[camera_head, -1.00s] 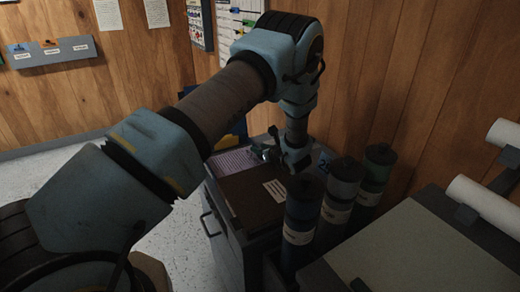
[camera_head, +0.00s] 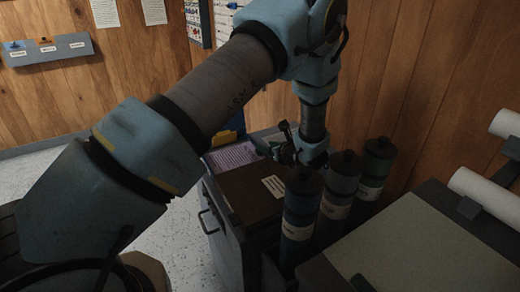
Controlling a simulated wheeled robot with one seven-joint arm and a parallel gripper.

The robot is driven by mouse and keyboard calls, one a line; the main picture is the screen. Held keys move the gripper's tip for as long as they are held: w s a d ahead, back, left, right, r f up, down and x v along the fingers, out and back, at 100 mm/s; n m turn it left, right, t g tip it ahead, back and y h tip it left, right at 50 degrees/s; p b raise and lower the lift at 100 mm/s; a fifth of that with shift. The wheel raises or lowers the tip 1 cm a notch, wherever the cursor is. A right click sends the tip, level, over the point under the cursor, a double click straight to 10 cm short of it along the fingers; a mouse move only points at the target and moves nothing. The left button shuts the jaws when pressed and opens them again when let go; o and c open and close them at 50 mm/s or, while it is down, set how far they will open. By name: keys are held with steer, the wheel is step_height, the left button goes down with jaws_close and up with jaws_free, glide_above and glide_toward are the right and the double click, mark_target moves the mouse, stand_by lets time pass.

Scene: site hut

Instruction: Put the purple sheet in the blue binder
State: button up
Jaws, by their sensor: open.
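The purple sheet (camera_head: 230,157) lies flat at the back left of the low dark cabinet, with lines of print on it. My gripper (camera_head: 268,146) is above the cabinet's back, close to the sheet's right edge. Its jaws are open, small and dark in this view; I see nothing held between them.
Three capped tubes, blue (camera_head: 300,215), grey (camera_head: 338,190) and green (camera_head: 374,170), stand upright close to the gripper's right. A pale board (camera_head: 415,250) and white rolls (camera_head: 485,195) are at right. Open floor (camera_head: 180,235) lies left of the cabinet.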

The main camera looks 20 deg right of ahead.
steer(key=shift+s+r, duration=0.15)
steer(key=shift+s, duration=0.1)
steer(key=a+r+n+g+y, duration=0.35)
steer(key=a+n, duration=0.35)
steer(key=a, duration=0.6)
steer(key=a+r+n+g+y, duration=0.25)
steer(key=a+n+g, duration=0.35)
steer(key=a, duration=0.7)
steer(key=s+a+r+n+g+h, duration=0.1)
steer(key=s+a+r+n+h, duration=0.2)
steer(key=s+a+n, duration=0.3)
steer(key=s+a+r+n+g+h, duration=0.1)
steer(key=s+a+r+n+h, duration=0.3)
steer(key=n, duration=1)
steer(key=s+a, duration=0.3)
steer(key=shift+a+r+n, duration=0.25)
steer(key=shift+a+n, duration=0.1)
steer(key=shift+n, duration=0.05)
steer(key=shift+w, duration=0.1)
